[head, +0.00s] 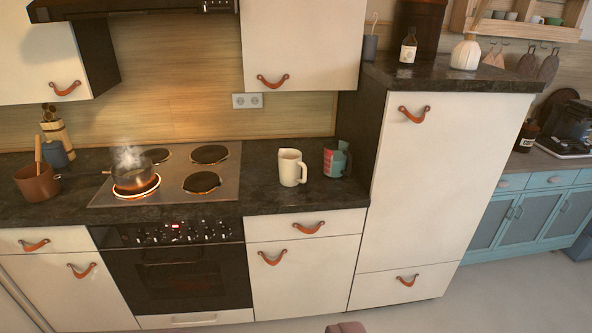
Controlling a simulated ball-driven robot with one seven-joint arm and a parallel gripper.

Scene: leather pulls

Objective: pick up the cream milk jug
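The cream milk jug (290,169) stands upright on the dark countertop (262,197), right of the hob. Its handle points to the right, and its open rim shows from above. A teal and red container (336,160) stands just to its right, with a small gap between them. My gripper is not in view, so I cannot see whether it is open or shut.
A tall cabinet (432,180) rises right of the counter. A pink rounded thing (346,328) pokes in at the bottom edge. Open floor (480,300) lies at the lower right.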

